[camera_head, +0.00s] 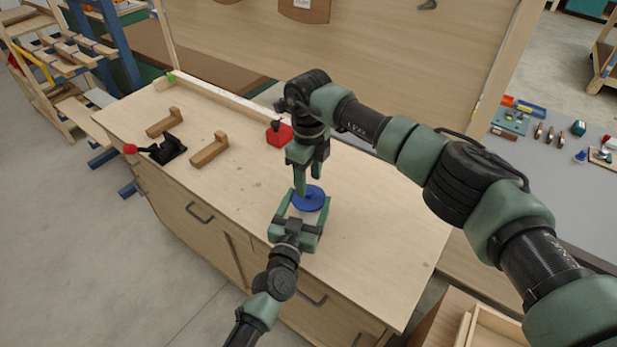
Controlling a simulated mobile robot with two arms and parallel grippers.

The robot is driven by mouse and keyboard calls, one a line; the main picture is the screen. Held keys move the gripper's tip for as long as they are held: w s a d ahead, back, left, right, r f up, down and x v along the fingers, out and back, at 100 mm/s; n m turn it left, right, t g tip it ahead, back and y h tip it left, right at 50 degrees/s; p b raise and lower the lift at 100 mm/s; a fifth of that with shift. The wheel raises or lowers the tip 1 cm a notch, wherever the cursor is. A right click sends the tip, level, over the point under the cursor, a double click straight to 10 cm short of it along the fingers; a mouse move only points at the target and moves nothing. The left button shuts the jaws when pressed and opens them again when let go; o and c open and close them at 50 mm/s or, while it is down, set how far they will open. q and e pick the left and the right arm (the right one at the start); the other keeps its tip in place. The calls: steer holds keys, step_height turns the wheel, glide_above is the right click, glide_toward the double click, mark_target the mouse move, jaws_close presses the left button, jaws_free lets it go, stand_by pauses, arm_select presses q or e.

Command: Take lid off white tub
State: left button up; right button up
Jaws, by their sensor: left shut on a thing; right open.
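The white tub (297,213) stands on the wooden bench near its front edge, mostly hidden by my grippers. A round blue lid (311,199) sits at its top. My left gripper (304,209) reaches in from the front, with its green fingers on either side of the tub, shut on it. My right gripper (309,182) points down from above, open, with its fingertips at the blue lid. Whether the fingertips touch the lid I cannot tell.
The wooden bench (370,235) has free room to the right of the tub. Wooden L-shaped blocks (210,150), a black clamp with a red knob (165,150) and a red block (279,134) are on its left and back. A panel (370,45) rises behind.

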mark_target(309, 190)
arm_select(q)
steer(key=shift+f, duration=0.1)
arm_select(e)
steer(key=shift+r, duration=0.1)
arm_select(q)
steer(key=shift+w+r, duration=0.1)
steer(key=shift+r, duration=0.1)
arm_select(e)
step_height(309, 190, up, 12)
arm_select(q)
steer(key=o, duration=2.1)
steer(key=shift+o, duration=0.2)
